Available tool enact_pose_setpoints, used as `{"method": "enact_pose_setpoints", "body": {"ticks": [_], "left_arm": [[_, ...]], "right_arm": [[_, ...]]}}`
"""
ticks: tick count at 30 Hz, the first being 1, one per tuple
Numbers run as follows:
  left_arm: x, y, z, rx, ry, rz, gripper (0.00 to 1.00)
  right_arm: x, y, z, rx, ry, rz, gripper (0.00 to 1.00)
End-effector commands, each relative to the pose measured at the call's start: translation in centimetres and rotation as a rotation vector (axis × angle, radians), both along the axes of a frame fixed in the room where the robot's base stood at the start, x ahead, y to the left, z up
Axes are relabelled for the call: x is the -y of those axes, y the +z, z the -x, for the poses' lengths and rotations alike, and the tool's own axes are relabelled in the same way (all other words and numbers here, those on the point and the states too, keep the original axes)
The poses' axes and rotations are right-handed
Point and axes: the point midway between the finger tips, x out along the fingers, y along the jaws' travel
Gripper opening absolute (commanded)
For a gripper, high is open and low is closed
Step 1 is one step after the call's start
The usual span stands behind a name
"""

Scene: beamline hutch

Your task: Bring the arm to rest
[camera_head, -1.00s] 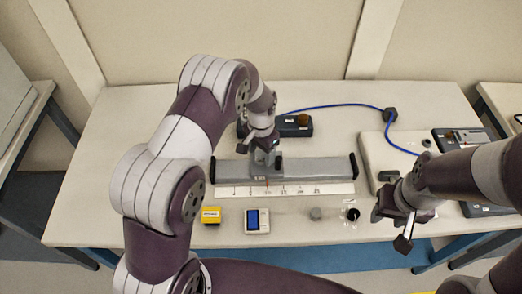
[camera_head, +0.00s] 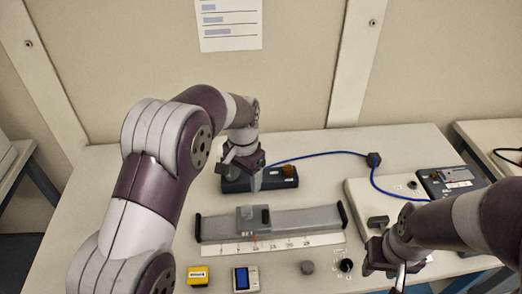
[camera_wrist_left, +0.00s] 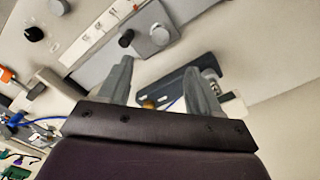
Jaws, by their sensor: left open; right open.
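My left gripper (camera_head: 256,180) is open and empty. In the head view it hangs in front of the dark box at the back of the table, beyond the grey rail (camera_head: 305,219). In the left wrist view its two fingers (camera_wrist_left: 160,82) stand apart with nothing between them. A grey carriage (camera_head: 253,217) sits on the rail, left of its middle, clear of the gripper; it also shows in the left wrist view (camera_wrist_left: 152,32). My right gripper (camera_head: 396,274) is open at the front right, its fingertips partly hidden by its own arm and the frame edge.
A dark box (camera_head: 234,184) with an orange knob and blue cable stands behind the rail. A white scale strip (camera_head: 270,245) lies in front. Nearer are a yellow box (camera_head: 197,275), a meter (camera_head: 246,279), a grey cylinder (camera_head: 307,267) and a black knob (camera_head: 346,265). A pale panel (camera_head: 362,199) stands right.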

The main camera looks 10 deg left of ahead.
Motion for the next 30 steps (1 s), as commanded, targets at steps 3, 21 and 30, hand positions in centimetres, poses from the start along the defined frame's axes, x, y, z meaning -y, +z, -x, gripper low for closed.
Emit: {"method": "enact_pose_setpoints", "body": {"ticks": [3, 21, 30], "left_arm": [[0.0, 0.0, 0.0, 0.000, 0.000, 0.000, 0.64], [-4.0, -1.0, 19.1, 0.089, 0.470, 0.028, 0.64], [-4.4, -0.1, 19.3, 0.117, 0.485, 0.035, 0.64]], "right_arm": [[0.0, 0.0, 0.0, 0.000, 0.000, 0.000, 0.43], [0.0, 0.0, 0.0, 0.000, 0.000, 0.000, 0.43], [0.0, 0.0, 0.0, 0.000, 0.000, 0.000, 0.43]]}}
